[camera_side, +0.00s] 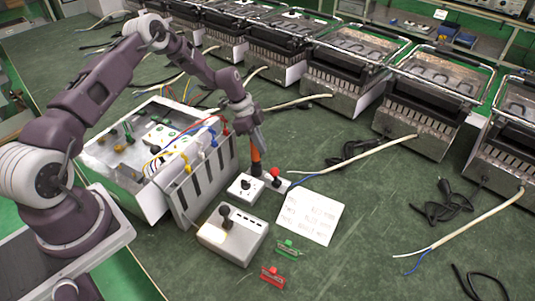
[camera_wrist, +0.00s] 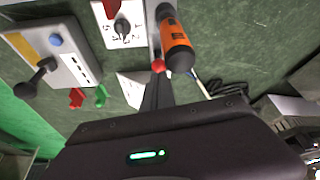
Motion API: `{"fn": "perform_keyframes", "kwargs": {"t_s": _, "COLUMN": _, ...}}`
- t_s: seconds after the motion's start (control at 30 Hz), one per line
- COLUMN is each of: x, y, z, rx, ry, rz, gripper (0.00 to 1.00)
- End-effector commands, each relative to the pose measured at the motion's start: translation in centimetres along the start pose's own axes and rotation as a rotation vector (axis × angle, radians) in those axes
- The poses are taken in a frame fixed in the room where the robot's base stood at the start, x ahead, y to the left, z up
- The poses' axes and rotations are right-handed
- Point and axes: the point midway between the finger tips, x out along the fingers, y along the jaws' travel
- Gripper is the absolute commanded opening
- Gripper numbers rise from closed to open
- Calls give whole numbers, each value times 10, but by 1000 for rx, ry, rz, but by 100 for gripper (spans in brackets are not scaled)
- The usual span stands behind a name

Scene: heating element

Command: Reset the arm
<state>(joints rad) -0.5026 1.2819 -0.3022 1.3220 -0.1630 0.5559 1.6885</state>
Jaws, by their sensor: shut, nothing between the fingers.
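My gripper (camera_side: 262,143) is shut and empty, with its fingers pointing down just above the bench gear. The shut fingers also show in the wrist view (camera_wrist: 158,88). An orange and black tool (camera_side: 256,161), perhaps a screwdriver, stands upright close to the fingertips. In the wrist view the orange tool (camera_wrist: 177,48) is just right of the fingers. A red knob (camera_side: 275,172) is close by, and it shows in the wrist view (camera_wrist: 158,66) next to the fingertips. Whether the fingers touch the tool or the knob I cannot tell.
An open metal box with coloured wires (camera_side: 195,172) stands left of my gripper. A small white switch plate (camera_side: 243,188), a grey lever box (camera_side: 232,235), a white label (camera_side: 311,216), and green (camera_side: 288,249) and red clips (camera_side: 271,277) lie in front. Several heater units (camera_side: 430,100) line the back.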

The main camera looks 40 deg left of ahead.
Motion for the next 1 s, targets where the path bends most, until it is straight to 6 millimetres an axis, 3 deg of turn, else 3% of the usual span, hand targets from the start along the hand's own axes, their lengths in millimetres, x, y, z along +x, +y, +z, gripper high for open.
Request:
{"fn": "perform_keyframes", "kwargs": {"t_s": 0.37, "x": -6, "y": 0, "z": -2, "rx": 0, "ry": -1, "rz": -1, "gripper": 0}}
{"fn": "perform_keyframes", "kwargs": {"t_s": 0.47, "x": -34, "y": 2, "z": -18, "rx": -17, "ry": -22, "rz": -14, "gripper": 0}}
{"fn": "perform_keyframes", "kwargs": {"t_s": 0.57, "x": -96, "y": 16, "z": -52, "rx": -73, "ry": -71, "rz": -50, "gripper": 0}}
{"fn": "perform_keyframes", "kwargs": {"t_s": 0.67, "x": -166, "y": 49, "z": -84, "rx": -171, "ry": -122, "rz": -106, "gripper": 0}}
{"fn": "perform_keyframes", "kwargs": {"t_s": 0.8, "x": -256, "y": 120, "z": -114, "rx": -350, "ry": -158, "rz": -221, "gripper": 0}}
{"fn": "perform_keyframes", "kwargs": {"t_s": 0.9, "x": -308, "y": 185, "z": -120, "rx": -504, "ry": -142, "rz": -314, "gripper": 0}}
{"fn": "perform_keyframes", "kwargs": {"t_s": 1.0, "x": -342, "y": 252, "z": -112, "rx": -670, "ry": -89, "rz": -397, "gripper": 0}}
